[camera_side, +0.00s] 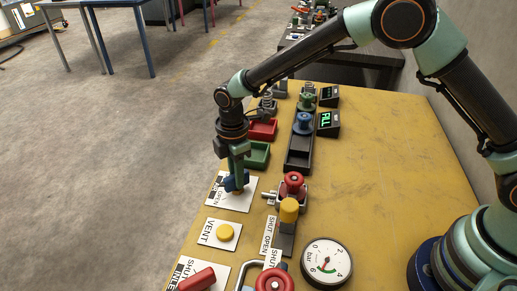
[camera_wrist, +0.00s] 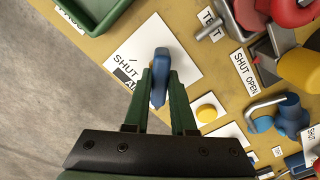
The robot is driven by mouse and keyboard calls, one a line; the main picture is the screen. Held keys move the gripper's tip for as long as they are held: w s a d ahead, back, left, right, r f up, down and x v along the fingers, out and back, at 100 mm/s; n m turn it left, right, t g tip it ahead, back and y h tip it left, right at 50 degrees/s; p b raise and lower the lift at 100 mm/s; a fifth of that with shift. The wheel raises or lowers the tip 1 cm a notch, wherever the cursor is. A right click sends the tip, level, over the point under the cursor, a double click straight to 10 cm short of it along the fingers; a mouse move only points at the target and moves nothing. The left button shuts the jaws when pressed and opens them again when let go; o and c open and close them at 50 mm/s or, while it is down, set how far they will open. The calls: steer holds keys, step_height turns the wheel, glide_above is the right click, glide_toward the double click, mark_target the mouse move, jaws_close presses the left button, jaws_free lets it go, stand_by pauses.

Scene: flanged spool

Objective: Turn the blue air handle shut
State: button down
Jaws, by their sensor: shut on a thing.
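The blue air handle (camera_wrist: 160,62) stands over a white plate (camera_wrist: 180,30) marked SHUT, with a second word partly hidden by my finger. In the wrist view it runs nearly up and down the picture, not in line with the SHUT lettering at its left. My gripper (camera_wrist: 160,88) has its two green fingers closed on either side of the handle. In the side view my gripper (camera_side: 237,178) reaches down onto the blue handle (camera_side: 230,184) on its white plate (camera_side: 246,200). The fingers hide part of the handle and the plate's lettering.
A yellow VENT button (camera_side: 225,232) is on the near side. A red knob valve (camera_side: 292,186) and a yellow-capped lever (camera_side: 289,210) stand close at the right. Green (camera_side: 257,154) and red (camera_side: 262,130) trays lie behind. A gauge (camera_side: 326,262) is near the front; the table's right is clear.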

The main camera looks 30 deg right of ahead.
steer(key=m, duration=0.4)
steer(key=shift+m, duration=0.4)
steer(key=m, duration=0.9)
steer(key=shift+m, duration=2.1)
steer(key=c, duration=0.7)
jaws_free()
steer(key=shift+c, duration=0.2)
